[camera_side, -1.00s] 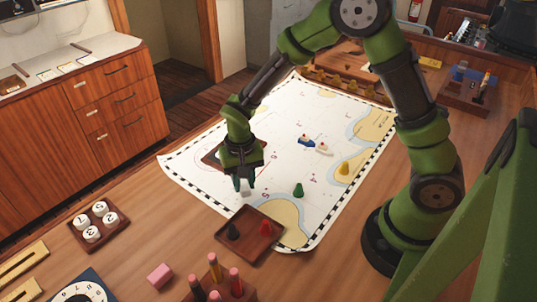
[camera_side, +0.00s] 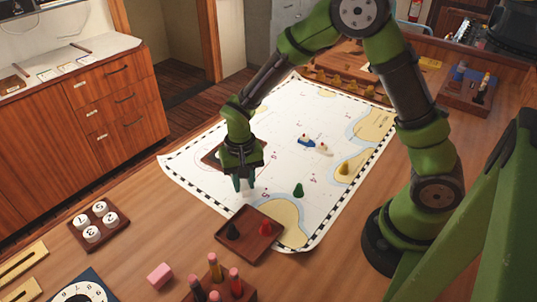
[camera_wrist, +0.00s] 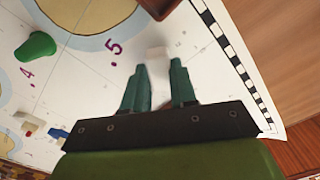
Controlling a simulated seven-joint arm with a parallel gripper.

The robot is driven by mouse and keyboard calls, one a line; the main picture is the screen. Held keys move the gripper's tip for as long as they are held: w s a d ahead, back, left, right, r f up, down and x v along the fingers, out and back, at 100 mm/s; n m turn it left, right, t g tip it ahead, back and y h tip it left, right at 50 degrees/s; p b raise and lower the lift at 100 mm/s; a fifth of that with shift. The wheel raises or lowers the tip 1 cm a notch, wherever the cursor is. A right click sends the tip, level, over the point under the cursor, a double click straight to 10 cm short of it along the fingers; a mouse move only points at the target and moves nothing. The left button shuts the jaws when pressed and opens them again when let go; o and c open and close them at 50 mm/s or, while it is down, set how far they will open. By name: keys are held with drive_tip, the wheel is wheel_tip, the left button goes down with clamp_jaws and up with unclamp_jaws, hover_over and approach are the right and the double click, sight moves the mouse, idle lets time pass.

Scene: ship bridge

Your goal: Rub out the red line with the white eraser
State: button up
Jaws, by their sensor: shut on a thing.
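My gripper (camera_side: 244,184) is low over the near left part of the white chart (camera_side: 285,155). In the wrist view its green fingers (camera_wrist: 160,80) are closed on the white eraser (camera_wrist: 157,54), whose end shows beyond the fingertips. In the side view the eraser (camera_side: 250,188) is a small pale patch by the fingers; I cannot tell whether it touches the chart. I cannot make out the red line clearly. A purple "5" (camera_wrist: 117,47) is printed close to the eraser.
A brown tray (camera_side: 226,246) with dark and red pieces overlaps the chart's near edge. A green piece (camera_side: 298,189), a yellow piece (camera_side: 344,168) and small boats (camera_side: 307,140) stand on the chart. A pink block (camera_side: 160,275) and a pen holder (camera_side: 237,290) are nearer.

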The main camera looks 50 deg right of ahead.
sight(263, 170)
drive_tip(key=shift+d, duration=0.1)
idle(0.3)
drive_tip(key=shift+w+d, duration=0.1)
drive_tip(key=shift+d, duration=0.95)
drive_tip(key=shift+d, duration=0.15)
drive_tip(key=shift+w+d, duration=0.1)
drive_tip(key=shift+d, duration=0.85)
drive_tip(key=shift+w+d, duration=0.15)
drive_tip(key=shift+d, duration=0.95)
drive_tip(key=shift+w+d, duration=0.1)
drive_tip(key=shift+d, duration=1)
